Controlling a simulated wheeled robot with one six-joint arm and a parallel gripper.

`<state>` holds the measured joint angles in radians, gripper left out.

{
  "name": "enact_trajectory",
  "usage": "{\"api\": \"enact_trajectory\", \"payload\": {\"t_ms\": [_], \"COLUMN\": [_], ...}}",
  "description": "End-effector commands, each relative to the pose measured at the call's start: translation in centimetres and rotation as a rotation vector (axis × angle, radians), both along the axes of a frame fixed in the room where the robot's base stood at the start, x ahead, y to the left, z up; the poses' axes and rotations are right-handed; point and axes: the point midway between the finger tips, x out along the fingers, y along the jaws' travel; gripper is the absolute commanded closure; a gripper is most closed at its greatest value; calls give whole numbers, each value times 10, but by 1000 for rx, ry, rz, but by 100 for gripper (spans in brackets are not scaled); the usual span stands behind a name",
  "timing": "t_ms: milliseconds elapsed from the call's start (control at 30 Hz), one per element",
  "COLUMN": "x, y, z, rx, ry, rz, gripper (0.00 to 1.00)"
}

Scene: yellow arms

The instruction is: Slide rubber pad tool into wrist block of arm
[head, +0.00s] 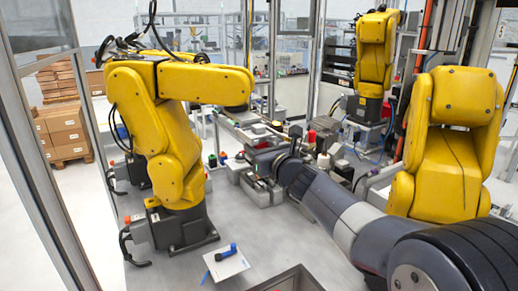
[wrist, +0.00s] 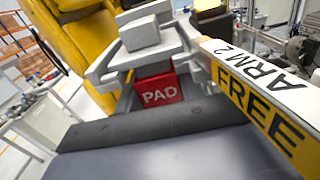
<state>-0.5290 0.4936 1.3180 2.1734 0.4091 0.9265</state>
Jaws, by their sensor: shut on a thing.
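The rubber pad tool (wrist: 160,90) is a red block with white "PAD" lettering in the wrist view. My gripper (wrist: 150,62) is shut on it, with light grey jaw parts around and above it. Beyond the jaws stands a yellow robot arm (wrist: 77,38), close on the left. In the head view my grey arm reaches from the lower right to the equipment at the centre, and the pad is not clearly visible there. I cannot make out the receiving wrist block or whether the pad touches it.
A white and yellow bar marked "ARM 2 FREE" (wrist: 262,88) runs close along the right of the wrist view. In the head view, yellow arms stand at left (head: 175,150), back (head: 375,55) and right (head: 450,140). A blue tool (head: 226,253) lies on a white plate at the front.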

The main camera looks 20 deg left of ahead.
Motion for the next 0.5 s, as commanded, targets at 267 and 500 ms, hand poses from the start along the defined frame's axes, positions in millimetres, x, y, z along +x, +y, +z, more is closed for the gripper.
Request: {"api": "enact_trajectory", "payload": {"t_ms": [267, 500], "x": [0, 0], "y": [0, 0], "z": [1, 0], "rx": [1, 1], "ry": [-1, 1], "rz": [0, 0], "gripper": [47, 38]}}
